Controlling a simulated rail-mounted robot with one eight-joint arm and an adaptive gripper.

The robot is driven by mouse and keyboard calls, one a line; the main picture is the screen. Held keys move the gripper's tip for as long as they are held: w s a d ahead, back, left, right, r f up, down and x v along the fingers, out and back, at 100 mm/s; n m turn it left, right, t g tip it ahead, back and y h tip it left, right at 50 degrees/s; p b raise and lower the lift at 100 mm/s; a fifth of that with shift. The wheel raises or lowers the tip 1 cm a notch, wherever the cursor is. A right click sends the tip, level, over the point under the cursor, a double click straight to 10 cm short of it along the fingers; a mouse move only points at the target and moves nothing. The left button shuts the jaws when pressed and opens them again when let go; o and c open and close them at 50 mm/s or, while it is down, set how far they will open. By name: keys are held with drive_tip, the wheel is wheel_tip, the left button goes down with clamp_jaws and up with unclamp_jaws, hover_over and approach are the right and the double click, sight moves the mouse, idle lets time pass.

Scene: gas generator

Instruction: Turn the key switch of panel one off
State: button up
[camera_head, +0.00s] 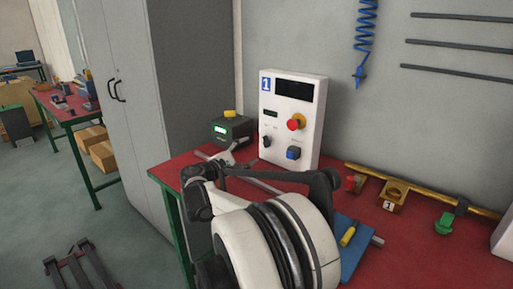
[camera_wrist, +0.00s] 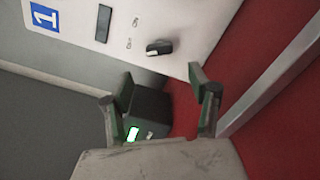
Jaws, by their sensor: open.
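Panel one (camera_head: 305,100) is a white box with a blue "1" label, standing upright on the red bench against the wall. Its black key switch (camera_head: 266,141) sits low on the left of its face. In the wrist view, the panel (camera_wrist: 185,22) fills the top, tilted, and the key switch (camera_wrist: 158,47) shows beside small ON/OFF lettering. My gripper (camera_wrist: 163,85) is open and empty, its two fingers apart just below the switch in that view and not visibly touching it. In the head view, my wrist partly hides the bench in front of the panel.
A red emergency knob (camera_head: 296,122) and a blue switch (camera_head: 293,153) are right of the key switch. A dark box with a green display (camera_head: 232,130) stands left of the panel. A brass pipe with a green valve (camera_head: 445,222) lies to the right.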

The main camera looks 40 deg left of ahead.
drive_tip(key=shift+s, duration=1.25)
